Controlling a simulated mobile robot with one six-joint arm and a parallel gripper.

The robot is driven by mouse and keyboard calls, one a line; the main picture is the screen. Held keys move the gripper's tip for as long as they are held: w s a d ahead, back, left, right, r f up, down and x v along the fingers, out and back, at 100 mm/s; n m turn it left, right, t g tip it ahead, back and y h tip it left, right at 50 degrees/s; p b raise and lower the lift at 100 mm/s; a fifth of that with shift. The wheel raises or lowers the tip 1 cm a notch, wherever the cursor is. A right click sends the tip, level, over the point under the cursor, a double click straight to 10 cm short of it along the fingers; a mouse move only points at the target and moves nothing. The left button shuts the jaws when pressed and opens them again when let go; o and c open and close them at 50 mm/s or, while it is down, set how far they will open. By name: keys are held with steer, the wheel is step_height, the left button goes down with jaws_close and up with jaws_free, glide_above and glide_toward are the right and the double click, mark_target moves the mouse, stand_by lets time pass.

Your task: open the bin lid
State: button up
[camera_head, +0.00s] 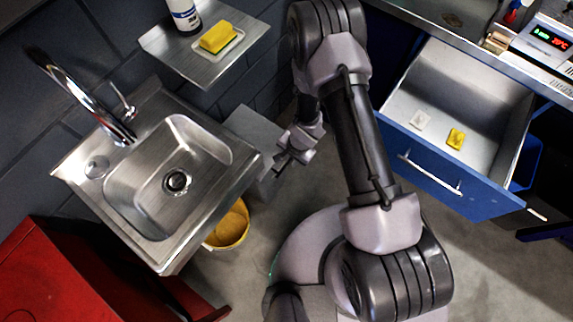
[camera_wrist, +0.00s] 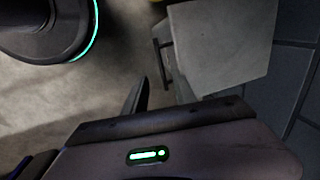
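The bin appears to be the grey box (camera_head: 252,128) between the sink and my arm. Its flat grey top also shows in the wrist view (camera_wrist: 222,42) and looks shut. A thin dark bar handle (camera_wrist: 161,62) sticks out from its edge on the left in the wrist view. My gripper (camera_head: 283,165) is beside the bin's right side in the head view, pointing down-left. The gripper's fingers (camera_wrist: 160,92) look apart, with nothing between them, just short of the bar in the picture. Contact with the bin cannot be made out.
A steel sink (camera_head: 170,178) adjoins the bin on the left, with a yellow bucket (camera_head: 232,226) below it. A shelf (camera_head: 180,62) holds a bottle and sponge. A blue drawer (camera_head: 440,178) stands open at right. A red cabinet (camera_head: 62,272) is at lower left.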

mark_target(285, 167)
steer(key=f+b, duration=0.1)
steer(key=f, duration=0.2)
steer(key=w+a+f+b, duration=0.1)
steer(key=f, duration=0.2)
steer(key=f+b, duration=0.1)
steer(key=f, duration=0.3)
steer(key=shift+w+a+f+b, duration=0.1)
steer(key=shift+w+a+b, duration=0.05)
steer(key=shift+a+b, duration=0.2)
jaws_close()
steer(key=shift+d, duration=0.1)
stand_by(0.6)
